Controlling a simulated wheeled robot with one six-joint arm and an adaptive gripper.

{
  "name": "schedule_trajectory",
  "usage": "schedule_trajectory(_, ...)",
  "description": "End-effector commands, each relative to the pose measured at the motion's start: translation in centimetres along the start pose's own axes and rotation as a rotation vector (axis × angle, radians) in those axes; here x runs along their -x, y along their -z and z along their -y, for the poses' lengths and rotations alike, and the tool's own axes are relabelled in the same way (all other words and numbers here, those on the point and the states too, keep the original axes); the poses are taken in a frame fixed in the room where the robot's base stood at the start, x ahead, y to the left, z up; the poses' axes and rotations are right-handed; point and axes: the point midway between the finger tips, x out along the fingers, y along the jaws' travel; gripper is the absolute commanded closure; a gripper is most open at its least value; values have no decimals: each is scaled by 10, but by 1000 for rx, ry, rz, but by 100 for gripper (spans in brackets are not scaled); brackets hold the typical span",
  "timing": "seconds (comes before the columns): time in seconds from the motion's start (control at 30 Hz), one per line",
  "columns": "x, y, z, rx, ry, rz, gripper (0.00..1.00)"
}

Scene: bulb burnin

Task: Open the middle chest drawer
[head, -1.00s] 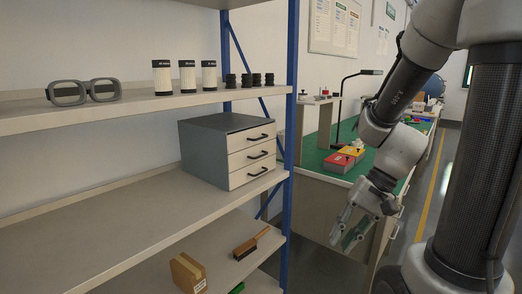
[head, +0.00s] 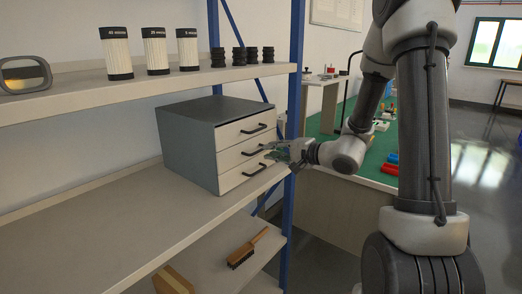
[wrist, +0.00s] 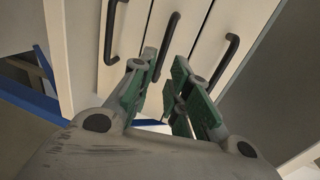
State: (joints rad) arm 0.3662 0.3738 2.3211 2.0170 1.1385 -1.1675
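The grey chest (head: 185,143) stands on the middle shelf, with three pale drawers facing right, each with a black bar handle. All the drawers look shut. My gripper (head: 275,150) is at the front of the middle drawer (head: 232,156). In the wrist view, the middle drawer's handle (wrist: 168,42) runs down toward the space between my green-padded fingers (wrist: 162,88), which are apart. The handle's near end is beside the left finger; I cannot tell whether they touch. Fingers partly hide the middle handle in the head view.
A blue shelf post (head: 294,100) stands close beside my gripper. The shelf above holds white cylinders (head: 155,50), black ribbed parts and goggles. A brush (head: 247,248) and a box lie on the lower shelf. A green-topped bench (head: 350,155) is behind.

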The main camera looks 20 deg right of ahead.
Motion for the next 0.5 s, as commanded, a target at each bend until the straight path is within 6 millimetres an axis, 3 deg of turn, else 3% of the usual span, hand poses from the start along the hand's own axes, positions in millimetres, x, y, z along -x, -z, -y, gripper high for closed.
schedule_trajectory(0.2, -37, -1, -1, -1, -1, 4, 82)
schedule_trajectory(0.5, -55, 0, -1, -2, -2, 0, 82)
